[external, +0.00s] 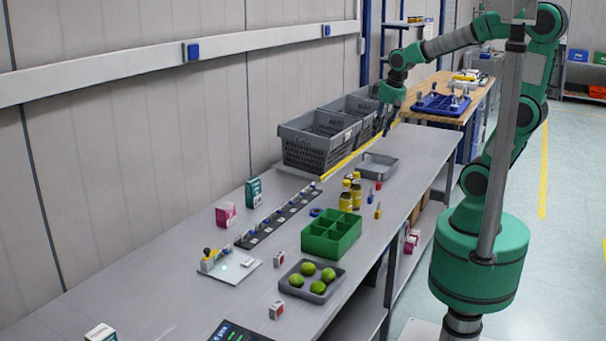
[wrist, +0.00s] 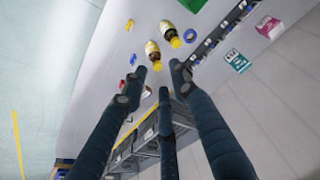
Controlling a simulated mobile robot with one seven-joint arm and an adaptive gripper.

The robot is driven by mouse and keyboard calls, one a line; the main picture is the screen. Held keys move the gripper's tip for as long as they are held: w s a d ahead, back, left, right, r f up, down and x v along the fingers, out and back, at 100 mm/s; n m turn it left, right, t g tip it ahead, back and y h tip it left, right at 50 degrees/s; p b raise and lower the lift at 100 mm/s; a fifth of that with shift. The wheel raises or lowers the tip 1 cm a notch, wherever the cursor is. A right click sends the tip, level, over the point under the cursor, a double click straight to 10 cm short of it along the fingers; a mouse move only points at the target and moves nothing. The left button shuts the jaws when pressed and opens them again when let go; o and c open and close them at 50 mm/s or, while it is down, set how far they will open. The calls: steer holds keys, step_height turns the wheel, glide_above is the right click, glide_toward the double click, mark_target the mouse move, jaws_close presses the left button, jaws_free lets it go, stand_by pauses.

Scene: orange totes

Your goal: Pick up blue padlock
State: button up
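The blue padlock (external: 370,196) is small and lies on the grey bench, between a red padlock (external: 378,183) and a yellow padlock (external: 377,211), near the bench's right edge. In the wrist view the blue padlock (wrist: 133,59) shows just beyond the left fingertip, apart from it. My gripper (external: 386,122) hangs above the far part of the bench, beyond the padlocks and near the grey crates. In the wrist view its fingers (wrist: 160,82) are spread apart with nothing between them. The gripper is open and empty.
Two yellow-capped bottles (external: 351,194) stand beside the padlocks. A grey tray (external: 377,160) lies behind them and a green divided bin (external: 331,222) stands in front. Grey crates (external: 304,156) line the wall side. A blue ring (wrist: 190,36) lies near the bottles.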

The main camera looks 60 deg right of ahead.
steer(key=w+d+f+m+g+p, duration=0.1)
steer(key=w+d+f+m+g, duration=0.1)
steer(key=w+d+f, duration=0.6)
steer(key=m+g+p, duration=0.1)
glide_above(371, 195)
step_height(371, 195, down, 12)
steer(key=r, duration=0.1)
steer(key=shift+d+f+y, duration=0.3)
steer(key=shift+d+y, duration=0.05)
steer(key=shift+y, duration=0.05)
steer(key=shift+f+b, duration=0.4)
steer(key=shift+f, duration=3.9)
steer(key=shift+f+b, duration=0.45)
steer(key=shift+f, duration=2.15)
